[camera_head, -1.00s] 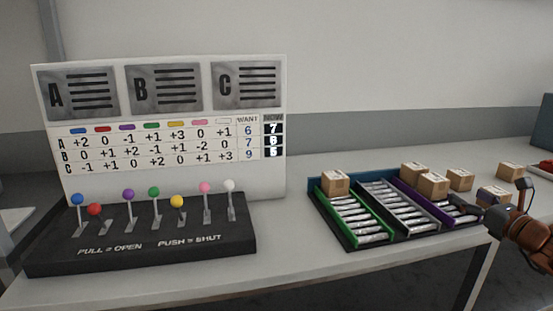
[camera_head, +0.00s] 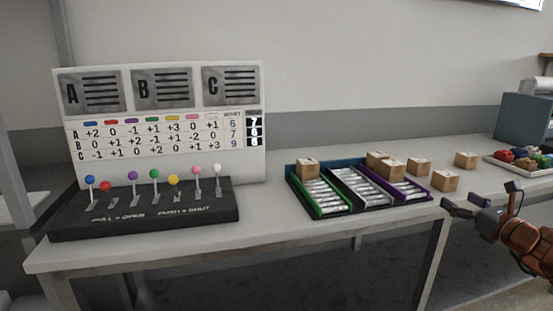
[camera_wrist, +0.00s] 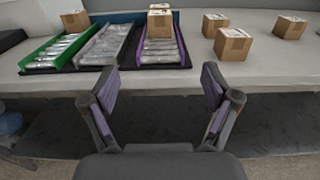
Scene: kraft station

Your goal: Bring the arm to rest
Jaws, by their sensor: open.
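My gripper (camera_head: 462,205) is at the right of the head view, off the front edge of the table (camera_head: 290,232). In the wrist view my gripper (camera_wrist: 158,95) has its two fingers spread wide with nothing between them. The fingers point toward the table edge and the purple-edged lane (camera_wrist: 162,58) of the roller tray. My arm reaches in from the right edge of the head view.
A black lever box (camera_head: 145,208) with several coloured knobs stands at the left, before a white board (camera_head: 160,170). Several cardboard boxes (camera_head: 445,181) sit in and right of the roller tray (camera_head: 350,205). A tray of coloured items (camera_head: 525,160) lies far right.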

